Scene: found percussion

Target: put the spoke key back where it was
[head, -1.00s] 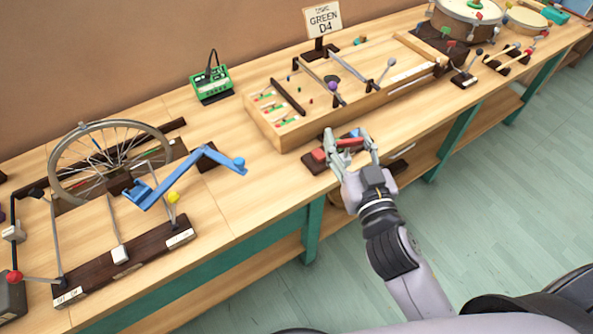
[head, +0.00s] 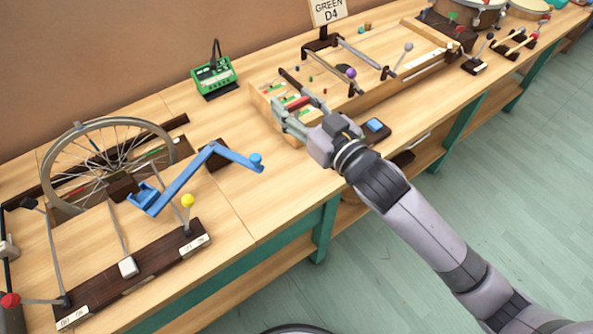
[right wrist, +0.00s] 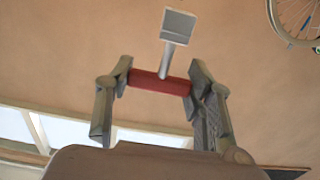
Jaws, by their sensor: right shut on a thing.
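The spoke key shows in the right wrist view as a red handle (right wrist: 158,82) with a pale metal stem and a square grey head (right wrist: 178,25). My right gripper (right wrist: 158,84) is shut on the red handle, one finger at each end. In the head view my right gripper (head: 292,106) holds the key (head: 298,103) over the left end of the long wooden box (head: 400,80). I cannot tell its height above the box. A dark base with a blue pad (head: 375,125) sits on the bench by my right arm, which partly hides it. My left gripper is not in view.
A spoked wheel (head: 62,165) with a blue crank arm (head: 185,180) and a dark lever rail (head: 150,262) stands on the left. A green box (head: 213,76) is behind. The sign (head: 328,12) and drums (head: 470,12) stand farther back. Bare bench lies in front of the crank.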

